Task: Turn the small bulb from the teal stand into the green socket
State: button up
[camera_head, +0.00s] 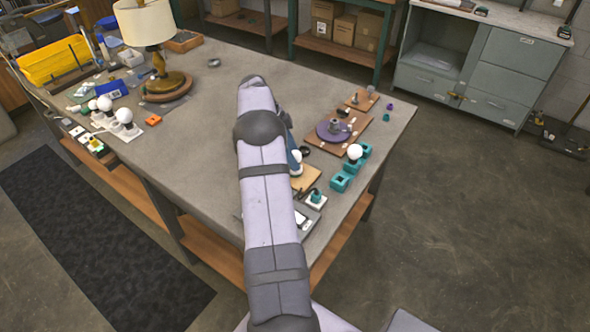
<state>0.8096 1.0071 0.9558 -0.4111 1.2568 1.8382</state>
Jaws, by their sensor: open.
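A small white bulb (354,152) stands upright among the teal stand blocks (340,182) near the table's right edge. A dark green socket (315,195) sits on a small white base near the front right edge, to the lower left of the bulb. My arm reaches up across the middle of the picture and bends down over the table. A blue and white part shows just right of the arm, left of the bulb; I cannot tell whether it belongs to my gripper. The gripper's fingers are hidden behind the arm.
A wooden board with a purple disc (333,130) lies behind the bulb. A lamp (147,25), a yellow bin (53,62) and several larger white bulbs (124,116) are at the left. The table's middle left is clear. A grey tray partly shows beside my arm.

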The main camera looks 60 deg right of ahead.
jog(key=shift+r, duration=0.1)
jog(key=b+v, duration=0.1)
jog(key=v, duration=0.6)
jog(key=shift+b, duration=0.4)
jog(key=shift+w, duration=0.1)
jog(key=w+a+n+t+y, duration=0.1)
jog(key=w+a+n, duration=0.1)
jog(key=a+n, duration=0.75)
jog(key=w+a+n+t, duration=0.1)
jog(key=w+a+n, duration=0.3)
jog(key=a, duration=1.1)
jog(key=s+a+f+n+y, duration=0.1)
jog(key=s+a+f+n, duration=0.1)
jog(key=s+a+n, duration=0.5)
jog(key=s+a+f+n+t, duration=0.1)
jog(key=s+a+f+n, duration=0.2)
jog(key=s+a+n, duration=0.5)
jog(key=s+a, duration=0.2)
jog(key=a, duration=0.3)
jog(key=shift+s+a+f+t+y, duration=0.2)
jog(key=shift+f+t+y, duration=0.1)
jog(key=shift+y, duration=0.1)
